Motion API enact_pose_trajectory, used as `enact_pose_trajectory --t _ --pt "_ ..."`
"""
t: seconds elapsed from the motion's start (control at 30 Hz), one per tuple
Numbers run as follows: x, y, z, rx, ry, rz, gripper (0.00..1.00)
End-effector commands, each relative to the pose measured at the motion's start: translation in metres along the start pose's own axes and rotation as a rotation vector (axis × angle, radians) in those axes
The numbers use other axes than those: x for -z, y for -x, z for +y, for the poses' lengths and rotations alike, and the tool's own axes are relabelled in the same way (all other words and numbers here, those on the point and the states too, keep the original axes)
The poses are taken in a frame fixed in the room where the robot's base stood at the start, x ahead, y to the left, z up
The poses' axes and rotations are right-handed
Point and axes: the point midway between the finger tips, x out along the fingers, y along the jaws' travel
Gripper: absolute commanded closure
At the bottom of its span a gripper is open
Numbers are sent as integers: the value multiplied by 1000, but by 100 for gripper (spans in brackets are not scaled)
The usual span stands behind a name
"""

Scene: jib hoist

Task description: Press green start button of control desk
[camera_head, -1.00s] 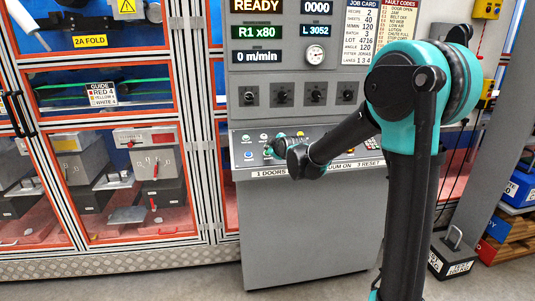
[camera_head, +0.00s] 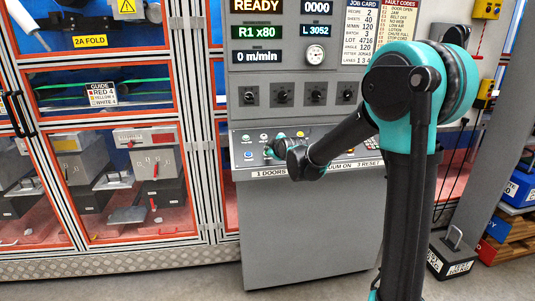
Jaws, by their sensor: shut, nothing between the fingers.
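The grey control desk (camera_head: 310,225) stands in the middle, its sloped button panel (camera_head: 238,147) facing me. Small buttons show on the left of the panel, among them a blue one (camera_head: 248,155) and a yellow one (camera_head: 300,134). I cannot pick out the green start button for certain; my arm covers part of the panel. My gripper (camera_head: 272,149) is small and mostly hidden behind my wrist, with teal parts showing. It is at the panel, shut and empty. I cannot tell whether it touches a button.
Above the panel are several dark knobs (camera_head: 283,96), a round gauge (camera_head: 316,55) and a READY display (camera_head: 257,6). Glazed machine cabinets with orange frames (camera_head: 120,240) stand at left. A dark test weight (camera_head: 452,257) and blue crates (camera_head: 520,188) are at right. The floor before the desk is clear.

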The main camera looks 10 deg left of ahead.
Motion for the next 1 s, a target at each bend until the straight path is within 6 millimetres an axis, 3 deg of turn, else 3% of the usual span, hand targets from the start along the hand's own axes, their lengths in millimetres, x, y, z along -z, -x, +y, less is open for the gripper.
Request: enact_pose_trajectory --t 1.0 --pt "-4 -6 -4 0 0 0 100"
